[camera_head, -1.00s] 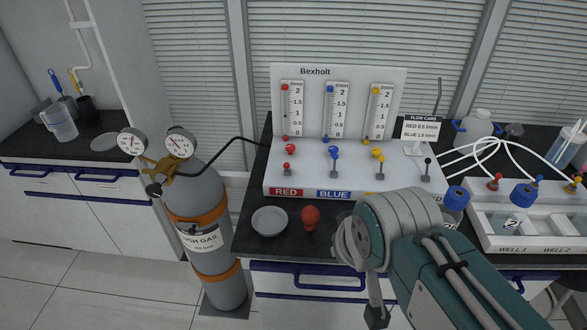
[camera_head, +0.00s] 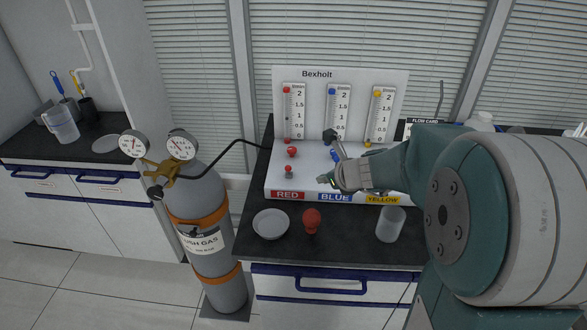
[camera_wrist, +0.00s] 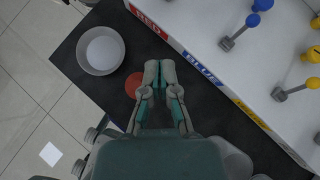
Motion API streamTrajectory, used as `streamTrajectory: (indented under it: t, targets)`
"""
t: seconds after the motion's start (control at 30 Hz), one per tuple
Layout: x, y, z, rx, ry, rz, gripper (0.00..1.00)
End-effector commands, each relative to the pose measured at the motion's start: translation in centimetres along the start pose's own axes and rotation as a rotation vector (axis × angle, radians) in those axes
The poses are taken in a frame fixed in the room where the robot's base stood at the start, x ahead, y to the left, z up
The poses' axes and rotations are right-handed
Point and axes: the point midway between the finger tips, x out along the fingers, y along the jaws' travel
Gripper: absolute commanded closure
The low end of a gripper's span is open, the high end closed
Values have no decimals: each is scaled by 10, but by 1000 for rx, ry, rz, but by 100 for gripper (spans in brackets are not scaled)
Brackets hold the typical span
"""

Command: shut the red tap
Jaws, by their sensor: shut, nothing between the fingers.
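The red tap (camera_head: 289,172) stands behind the RED label at the left of the white Bexholt panel. It has a small grey base and a red knob, and another red knob (camera_head: 292,153) sits just behind it. The wrist view does not show the tap. My gripper (camera_head: 322,179) is shut and empty, in front of the panel and to the right of the red tap, apart from it in the picture. In the wrist view my gripper (camera_wrist: 160,65) shows its fingers together above the dark counter, left of the BLUE label. My arm covers most of the blue and yellow taps in the head view.
A grey dish (camera_head: 271,224), a red ball-topped object (camera_head: 312,220) and a clear cup (camera_head: 390,223) stand on the counter before the panel. A gas cylinder (camera_head: 203,225) with gauges stands at left, its black hose (camera_head: 235,148) running to the panel.

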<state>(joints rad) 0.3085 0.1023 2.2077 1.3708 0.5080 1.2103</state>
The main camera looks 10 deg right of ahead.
Motion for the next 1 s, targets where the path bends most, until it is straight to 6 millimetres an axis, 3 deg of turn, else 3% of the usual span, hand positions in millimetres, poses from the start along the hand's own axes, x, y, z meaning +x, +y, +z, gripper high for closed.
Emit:
streamTrajectory:
  t: [0.33,0.47,1.0]
  targets:
    - [2,-2,0,19,-1,-4,100]
    - [11,-1,-1,20,0,-1,100]
    - [101,-1,-1,16,1,0,100]
